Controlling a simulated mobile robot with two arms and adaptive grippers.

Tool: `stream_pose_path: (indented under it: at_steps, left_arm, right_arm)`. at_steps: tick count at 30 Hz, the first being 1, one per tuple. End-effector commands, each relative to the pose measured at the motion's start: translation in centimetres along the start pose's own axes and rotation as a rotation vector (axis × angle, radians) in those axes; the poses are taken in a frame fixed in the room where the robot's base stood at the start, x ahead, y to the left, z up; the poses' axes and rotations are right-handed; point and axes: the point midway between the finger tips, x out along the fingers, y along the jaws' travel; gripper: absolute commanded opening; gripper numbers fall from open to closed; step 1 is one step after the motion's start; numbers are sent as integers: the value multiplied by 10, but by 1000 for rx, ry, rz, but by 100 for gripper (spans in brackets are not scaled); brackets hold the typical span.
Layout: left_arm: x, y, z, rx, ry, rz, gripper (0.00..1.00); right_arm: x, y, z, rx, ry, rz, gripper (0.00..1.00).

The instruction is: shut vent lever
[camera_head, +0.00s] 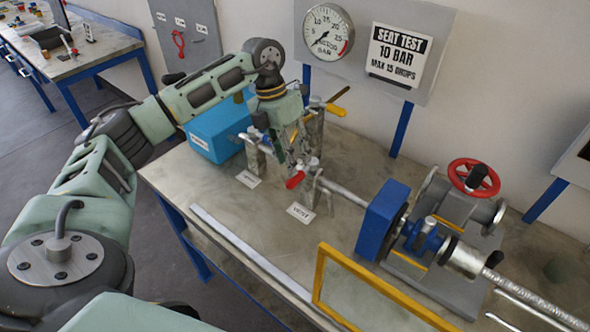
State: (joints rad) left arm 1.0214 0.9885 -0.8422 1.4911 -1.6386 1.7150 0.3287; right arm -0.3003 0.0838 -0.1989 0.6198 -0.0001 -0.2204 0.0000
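The vent lever (294,180) has a red grip. It sits on the metal pipework in the middle of the bench, just behind a small white label (301,212) whose lettering is too small to read surely. My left gripper (297,158) reaches down from above, with its fingers close over the pipework beside the red grip. I cannot tell whether the fingers touch the lever or how far apart they are. The gripper partly hides the valve body. My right gripper is not in view.
A blue box (217,130) stands left of the pipework. A yellow handle (335,109) sticks up behind it. A blue flange block (383,220) and a red handwheel valve (473,177) stand to the right. A yellow-framed clear panel (365,295) stands in front. A gauge (328,31) hangs behind.

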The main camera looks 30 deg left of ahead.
Motion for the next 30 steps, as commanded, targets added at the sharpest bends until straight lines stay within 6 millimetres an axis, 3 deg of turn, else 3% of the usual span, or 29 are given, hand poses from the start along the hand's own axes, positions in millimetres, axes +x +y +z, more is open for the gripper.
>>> stream_pose_path:
  at_steps: [9, 20, 30]
  left_arm:
    - [44, -2, 0, 3, 1, -3, 38]
    - [53, -2, 0, 3, -2, -3, 38]
    - [52, -2, 0, 3, -1, -3, 10]
  right_arm:
    - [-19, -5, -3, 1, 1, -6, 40]
    - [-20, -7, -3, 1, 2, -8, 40]
    - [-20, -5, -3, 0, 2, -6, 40]
